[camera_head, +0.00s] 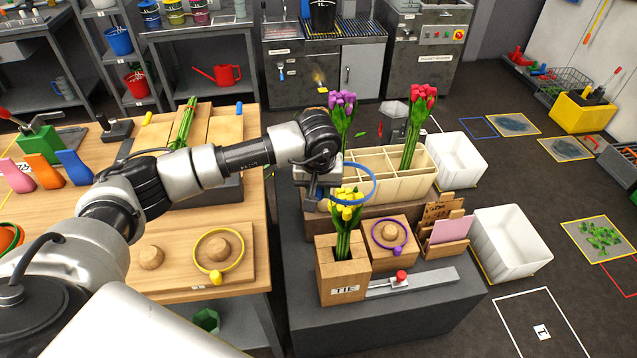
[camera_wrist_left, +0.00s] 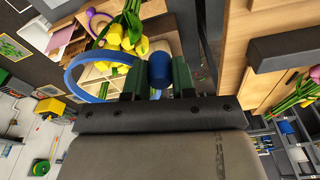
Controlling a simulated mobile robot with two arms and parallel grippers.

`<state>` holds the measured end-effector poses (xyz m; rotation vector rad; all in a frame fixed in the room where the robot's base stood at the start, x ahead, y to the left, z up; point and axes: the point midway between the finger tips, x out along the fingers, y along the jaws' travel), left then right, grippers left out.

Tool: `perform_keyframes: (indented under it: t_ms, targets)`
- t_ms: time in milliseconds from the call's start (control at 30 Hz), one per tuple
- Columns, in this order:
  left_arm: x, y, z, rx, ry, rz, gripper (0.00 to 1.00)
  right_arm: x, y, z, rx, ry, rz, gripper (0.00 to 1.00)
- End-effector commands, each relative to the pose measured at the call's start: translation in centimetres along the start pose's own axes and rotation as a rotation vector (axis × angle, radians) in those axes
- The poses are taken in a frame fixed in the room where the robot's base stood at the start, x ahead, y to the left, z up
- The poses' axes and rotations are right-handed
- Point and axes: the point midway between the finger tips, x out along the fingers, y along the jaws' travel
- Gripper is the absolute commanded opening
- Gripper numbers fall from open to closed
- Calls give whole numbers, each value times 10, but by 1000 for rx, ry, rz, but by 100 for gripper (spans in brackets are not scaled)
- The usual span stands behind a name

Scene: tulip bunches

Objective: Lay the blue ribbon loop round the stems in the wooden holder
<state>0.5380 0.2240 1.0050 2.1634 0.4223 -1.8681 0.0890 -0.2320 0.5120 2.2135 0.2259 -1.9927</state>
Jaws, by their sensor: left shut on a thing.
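My left gripper (camera_head: 322,196) is shut on the blue ribbon loop (camera_head: 374,184). In the left wrist view the gripper fingers (camera_wrist_left: 158,80) pinch the loop's blue tab (camera_wrist_left: 160,70), and the ring (camera_wrist_left: 72,78) sticks out to the left. The wooden holder (camera_head: 343,283), marked TIE, stands at the front of the dark grey stand. Green stems (camera_head: 345,243) rise from it, topped by yellow tulips (camera_head: 346,206), which also show in the left wrist view (camera_wrist_left: 122,37). The loop is at about bloom height, above the stems. I cannot tell whether it encircles the blooms. My right gripper is out of view.
A purple loop (camera_head: 404,236) lies round a knob on a wooden block right of the holder. Behind it is a divided wooden crate (camera_head: 425,178) with red tulips (camera_head: 421,105) and purple tulips (camera_head: 342,100). A red-knobbed slider (camera_head: 401,277) lies in front. White bins (camera_head: 510,240) stand right.

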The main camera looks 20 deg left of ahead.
Motion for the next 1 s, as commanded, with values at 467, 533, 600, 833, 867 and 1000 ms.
perform_keyframes:
  t_ms: [467,533,600,833,867,1000]
  targets:
    - [41,0,6,-1,1,0,0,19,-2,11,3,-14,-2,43]
    - [46,0,7,-1,0,0,0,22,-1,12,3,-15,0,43]
    - [52,0,8,-1,0,0,0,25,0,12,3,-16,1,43]
    - [70,0,10,0,1,1,0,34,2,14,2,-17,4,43]
    - [72,0,11,0,1,1,0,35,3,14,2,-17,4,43]
    - [83,0,12,0,0,1,0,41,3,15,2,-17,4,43]
